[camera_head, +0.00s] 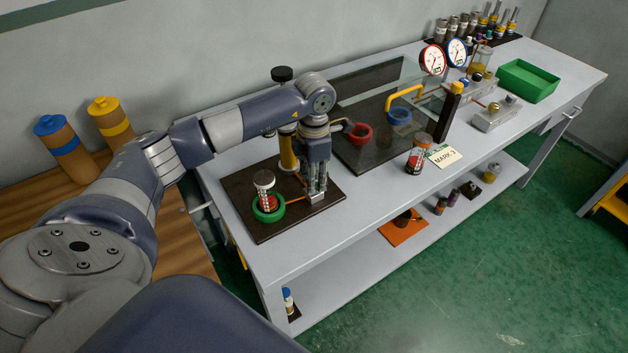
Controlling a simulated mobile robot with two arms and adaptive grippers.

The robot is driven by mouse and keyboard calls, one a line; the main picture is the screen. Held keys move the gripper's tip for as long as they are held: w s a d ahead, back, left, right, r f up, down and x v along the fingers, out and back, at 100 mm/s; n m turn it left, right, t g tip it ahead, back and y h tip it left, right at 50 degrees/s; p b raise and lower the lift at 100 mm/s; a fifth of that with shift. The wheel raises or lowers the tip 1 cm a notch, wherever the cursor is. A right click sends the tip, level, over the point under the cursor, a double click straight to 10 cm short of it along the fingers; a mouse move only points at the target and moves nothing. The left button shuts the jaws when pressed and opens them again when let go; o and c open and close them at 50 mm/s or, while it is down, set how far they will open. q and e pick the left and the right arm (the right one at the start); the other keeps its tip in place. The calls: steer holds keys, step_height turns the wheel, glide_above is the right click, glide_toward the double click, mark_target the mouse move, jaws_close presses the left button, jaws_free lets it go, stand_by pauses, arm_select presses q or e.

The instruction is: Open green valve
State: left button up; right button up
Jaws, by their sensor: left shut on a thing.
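A green ring-shaped valve part (268,209) sits on a dark square board (262,232) at the near left of the workbench. A thin orange-brown rod (295,200) runs from the ring toward my left gripper (317,194). The gripper points down over the board, to the right of the ring and apart from it. Its fingers are shut at the rod's end, and they hide most of what they hold. My right gripper is out of view.
A yellow post (287,153) stands behind my gripper. A second dark board with a red ring (360,132), a blue ring (399,116) and a glass panel lies to the right.

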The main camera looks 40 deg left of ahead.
arm_select(q)
steer(key=n+b, duration=0.1)
steer(key=n, duration=0.2)
steer(key=shift+w+n, duration=0.1)
steer(key=shift+n, duration=0.2)
steer(key=shift+a+r+n, duration=0.1)
steer(key=shift+n, duration=1.4)
steer(key=o, duration=1.1)
steer(key=shift+c, duration=0.2)
